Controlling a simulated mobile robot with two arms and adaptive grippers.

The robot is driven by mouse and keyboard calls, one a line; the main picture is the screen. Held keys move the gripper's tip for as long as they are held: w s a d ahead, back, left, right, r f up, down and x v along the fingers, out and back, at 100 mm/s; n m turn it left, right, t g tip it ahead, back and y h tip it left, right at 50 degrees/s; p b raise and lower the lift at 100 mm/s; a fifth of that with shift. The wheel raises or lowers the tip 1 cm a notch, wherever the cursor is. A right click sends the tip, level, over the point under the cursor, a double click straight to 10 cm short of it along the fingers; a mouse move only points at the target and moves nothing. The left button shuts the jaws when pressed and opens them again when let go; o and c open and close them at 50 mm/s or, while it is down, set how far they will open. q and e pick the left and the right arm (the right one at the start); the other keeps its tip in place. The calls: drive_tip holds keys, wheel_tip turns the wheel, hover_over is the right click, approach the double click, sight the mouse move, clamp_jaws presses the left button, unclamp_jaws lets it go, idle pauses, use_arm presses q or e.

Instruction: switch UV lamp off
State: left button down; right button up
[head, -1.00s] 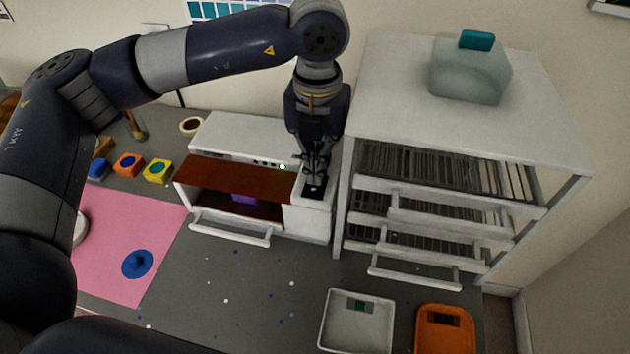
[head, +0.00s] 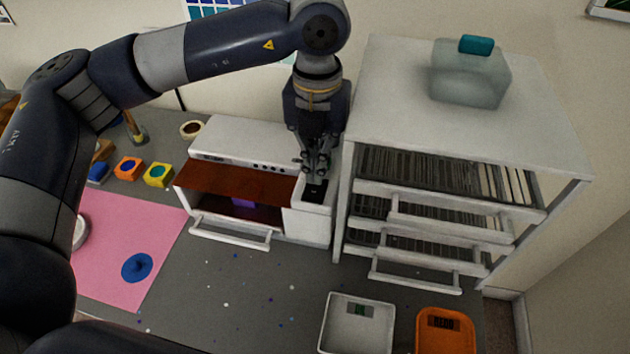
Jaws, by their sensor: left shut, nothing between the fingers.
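The UV lamp is a white box-shaped unit (head: 249,133) with a reddish-brown translucent front cover (head: 235,180) and a row of small dark controls on its panel. Its front door with a bar handle (head: 231,231) hangs open, and a purple item (head: 243,201) shows inside. A black switch (head: 315,191) sits on the white ledge at the unit's right end. My left gripper (head: 317,174) points down just above this switch, shut and empty. The fingertips seem slightly clear of it. No lit indicator shows on the panel. My right gripper is not in view.
A white rack (head: 450,135) with slatted drawers stands close to the right, a translucent teal-capped container (head: 470,75) on top. A white tray (head: 328,325) and an orange tray (head: 423,335) are in front. A pink mat (head: 115,225) and small coloured blocks (head: 158,174) lie left.

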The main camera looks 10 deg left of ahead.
use_arm(q)
drive_tip(key=shift+r+p, duration=0.9)
drive_tip(key=shift+r, duration=1.55)
